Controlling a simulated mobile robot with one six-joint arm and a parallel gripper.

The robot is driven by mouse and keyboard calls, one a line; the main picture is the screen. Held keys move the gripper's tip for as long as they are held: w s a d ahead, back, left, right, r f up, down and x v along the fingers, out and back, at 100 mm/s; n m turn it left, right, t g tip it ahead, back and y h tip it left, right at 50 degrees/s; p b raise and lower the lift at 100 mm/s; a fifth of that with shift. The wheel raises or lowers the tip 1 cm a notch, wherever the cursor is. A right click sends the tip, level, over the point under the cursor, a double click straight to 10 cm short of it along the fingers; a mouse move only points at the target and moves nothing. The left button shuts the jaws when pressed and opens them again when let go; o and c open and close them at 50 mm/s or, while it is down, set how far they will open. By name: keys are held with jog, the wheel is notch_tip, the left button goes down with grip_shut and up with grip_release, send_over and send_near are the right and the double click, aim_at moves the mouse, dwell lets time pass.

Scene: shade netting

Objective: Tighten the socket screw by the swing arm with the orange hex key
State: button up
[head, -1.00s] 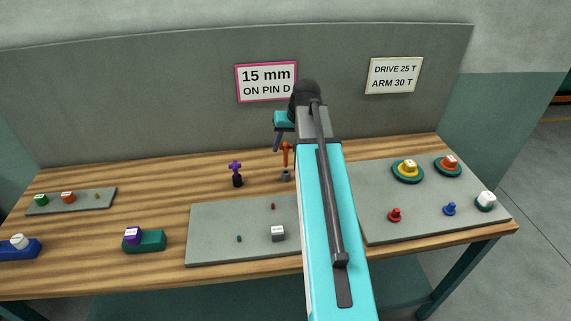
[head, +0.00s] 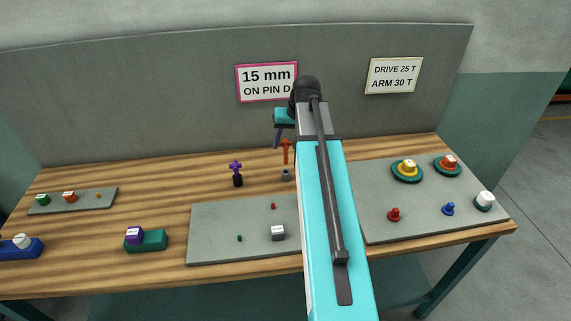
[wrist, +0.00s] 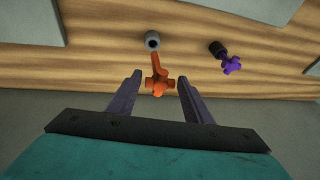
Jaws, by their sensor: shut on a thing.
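The orange hex key (head: 286,151) stands upright with a cross-shaped handle. It also shows between my fingers in the wrist view (wrist: 159,80). My gripper (wrist: 157,88) is shut on its handle; in the head view, my arm partly hides the gripper (head: 279,143). The key's lower end is just above or at the mouth of a small grey round holder (head: 286,175), also seen in the wrist view (wrist: 152,41). I cannot make out which part is the swing arm or its socket screw; my arm covers part of the bench.
A purple cross-handled tool stands in a dark holder (head: 237,181) left of the key. A grey plate (head: 215,220) with small parts lies in front. A right-hand plate (head: 385,185) bears yellow, red, blue and white parts. The back panel (head: 150,110) rises behind.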

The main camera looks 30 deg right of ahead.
jog(key=shift+r+p, duration=0.9)
jog(key=shift+r, duration=0.65)
jog(key=shift+a, duration=0.1)
jog(key=w+a+n+y+b, duration=0.1)
jog(key=a+n+b, duration=0.4)
jog(key=a, duration=2.5)
jog(key=shift+w+a+f+g+y+b, duration=0.3)
jog(key=shift+a+y+b, duration=0.1)
jog(key=shift+b, duration=0.75)
jog(key=shift+s, duration=0.15)
